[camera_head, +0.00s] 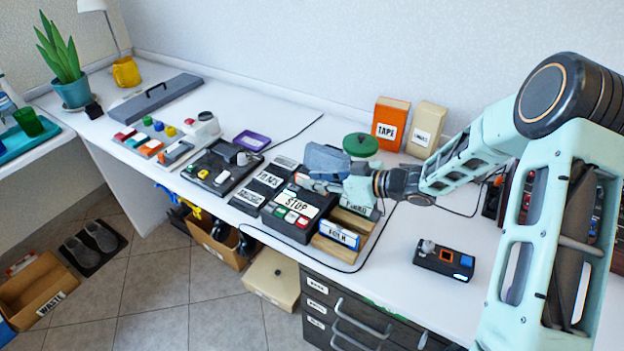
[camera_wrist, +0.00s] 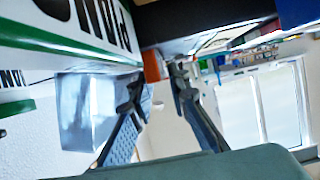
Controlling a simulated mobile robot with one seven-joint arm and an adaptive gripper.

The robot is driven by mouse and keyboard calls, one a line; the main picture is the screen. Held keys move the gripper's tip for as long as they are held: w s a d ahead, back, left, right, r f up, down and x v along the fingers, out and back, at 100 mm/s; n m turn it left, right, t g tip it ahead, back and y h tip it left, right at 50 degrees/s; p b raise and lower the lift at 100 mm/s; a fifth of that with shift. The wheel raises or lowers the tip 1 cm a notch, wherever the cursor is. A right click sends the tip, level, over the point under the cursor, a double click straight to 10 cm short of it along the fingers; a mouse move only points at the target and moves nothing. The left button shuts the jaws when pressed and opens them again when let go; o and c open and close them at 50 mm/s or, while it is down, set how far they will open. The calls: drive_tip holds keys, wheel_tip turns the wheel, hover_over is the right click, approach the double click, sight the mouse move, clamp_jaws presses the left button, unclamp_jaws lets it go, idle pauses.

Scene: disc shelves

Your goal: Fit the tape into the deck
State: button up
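The deck (camera_head: 290,224) is a black unit with a white STOP label and coloured buttons, near the middle of the bench. A blue-grey panel (camera_head: 327,158) stands raised behind it; what looks like the same panel is in the wrist view (camera_wrist: 85,110). My gripper (camera_head: 308,183) is low over the deck's back right. In the wrist view my gripper's fingertips (camera_wrist: 157,84) are apart, with nothing clearly held between them. A white, green-edged labelled thing (camera_wrist: 70,35) is close to the camera; I cannot tell whether it is the tape. A blue labelled case (camera_head: 338,235) lies in a wooden rack.
An orange TAPE box (camera_head: 390,123) and a cream box (camera_head: 426,130) stand behind, beside a green round thing (camera_head: 360,144). Other black units (camera_head: 220,168) fill the bench to the left. A small black device (camera_head: 444,260) lies right, with clear bench around it.

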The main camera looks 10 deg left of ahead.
drive_tip(key=p+v, duration=0.1)
drive_tip(key=v, duration=0.9)
drive_tip(key=shift+s+d+r, duration=0.1)
drive_tip(key=shift+d, duration=0.25)
